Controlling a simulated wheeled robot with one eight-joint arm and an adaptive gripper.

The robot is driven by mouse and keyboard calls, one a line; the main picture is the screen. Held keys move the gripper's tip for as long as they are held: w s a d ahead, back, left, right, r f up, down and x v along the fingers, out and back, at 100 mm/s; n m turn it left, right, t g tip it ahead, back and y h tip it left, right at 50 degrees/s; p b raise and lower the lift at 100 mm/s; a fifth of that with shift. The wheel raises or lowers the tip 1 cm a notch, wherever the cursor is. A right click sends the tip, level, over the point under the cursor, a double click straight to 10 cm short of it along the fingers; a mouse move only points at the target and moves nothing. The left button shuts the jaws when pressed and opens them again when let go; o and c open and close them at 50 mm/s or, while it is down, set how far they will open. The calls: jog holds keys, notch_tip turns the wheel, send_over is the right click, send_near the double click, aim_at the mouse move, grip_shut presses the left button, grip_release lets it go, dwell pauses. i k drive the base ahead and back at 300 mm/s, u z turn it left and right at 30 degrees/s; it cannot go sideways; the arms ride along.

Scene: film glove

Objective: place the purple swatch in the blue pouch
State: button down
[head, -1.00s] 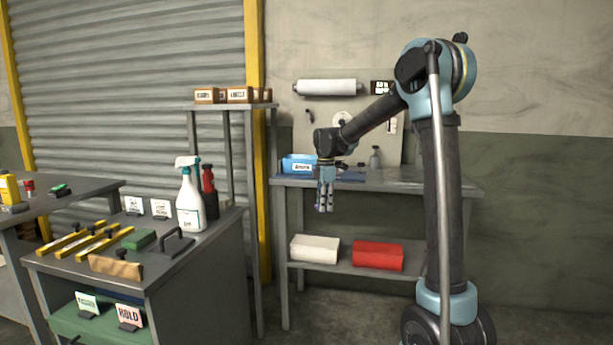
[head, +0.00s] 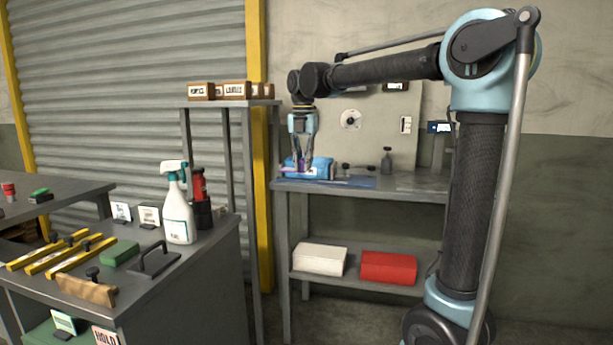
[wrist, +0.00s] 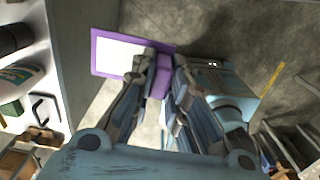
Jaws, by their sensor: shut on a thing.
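My gripper (head: 303,168) points down over the grey bench and is shut on the purple swatch (head: 301,164), which is mostly hidden by the fingers in the head view. In the wrist view, my gripper (wrist: 164,62) grips a purple block on the swatch (wrist: 97,62), which shows a flat white face with a purple border. The blue pouch (head: 322,168) stands on the left part of the bench, partly behind my fingers. The pouch's opening is not clear.
The grey bench (head: 410,183) holds a small dark bottle (head: 387,160) and dark knobs right of the pouch. A white box (head: 319,260) and a red box (head: 388,267) lie on its lower shelf. A tall narrow stand (head: 225,105) is at left.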

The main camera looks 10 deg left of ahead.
aim_at(309, 175)
jog(key=z, duration=0.05)
jog(key=i, duration=1.05)
